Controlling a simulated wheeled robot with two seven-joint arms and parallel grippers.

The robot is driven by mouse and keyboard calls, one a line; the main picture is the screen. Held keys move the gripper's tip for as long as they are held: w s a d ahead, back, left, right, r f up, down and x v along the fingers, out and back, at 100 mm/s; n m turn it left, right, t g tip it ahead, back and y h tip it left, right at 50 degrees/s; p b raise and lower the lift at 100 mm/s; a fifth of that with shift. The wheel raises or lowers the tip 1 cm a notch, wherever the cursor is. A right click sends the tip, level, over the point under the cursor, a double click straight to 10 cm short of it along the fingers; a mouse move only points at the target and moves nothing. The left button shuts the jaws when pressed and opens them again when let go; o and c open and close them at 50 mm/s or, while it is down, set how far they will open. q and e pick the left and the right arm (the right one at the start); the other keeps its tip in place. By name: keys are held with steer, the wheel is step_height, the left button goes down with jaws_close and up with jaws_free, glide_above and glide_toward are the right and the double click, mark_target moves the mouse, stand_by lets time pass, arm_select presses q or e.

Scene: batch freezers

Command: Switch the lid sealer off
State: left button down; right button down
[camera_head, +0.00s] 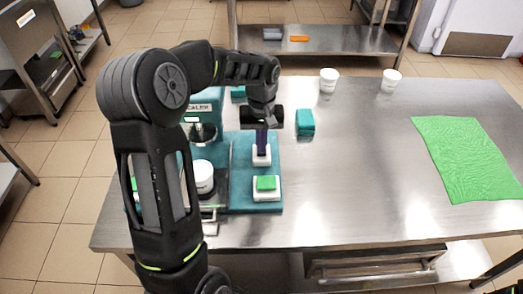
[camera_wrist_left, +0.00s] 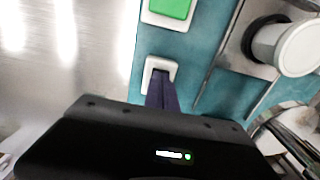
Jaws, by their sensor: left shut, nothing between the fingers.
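The teal lid sealer (camera_head: 204,108) stands at the left of the steel table, partly hidden by my left arm. Its teal base plate (camera_head: 240,180) carries a green button in a white housing (camera_head: 266,184), also in the left wrist view (camera_wrist_left: 172,8). Farther back on the plate is a second white housing (camera_head: 261,160), which shows in the left wrist view (camera_wrist_left: 150,66). My left gripper (camera_head: 262,150) points down, shut and empty, its dark purple fingertips over this second housing. They hide its middle; I cannot tell whether they touch it. My right gripper is out of view.
A white tub (camera_head: 203,176) stands at the sealer, left of the plate. A teal block (camera_head: 305,122) lies right of my gripper. Two white cups (camera_head: 328,80) (camera_head: 391,80) stand at the back edge. A green cloth (camera_head: 465,155) lies at right. The table's middle is clear.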

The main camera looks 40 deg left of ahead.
arm_select(q)
steer(key=shift+f+b, duration=0.3)
steer(key=shift+f, duration=0.15)
steer(key=shift+r, duration=0.15)
steer(key=shift+r+p, duration=2.6)
steer(key=shift+r, duration=0.85)
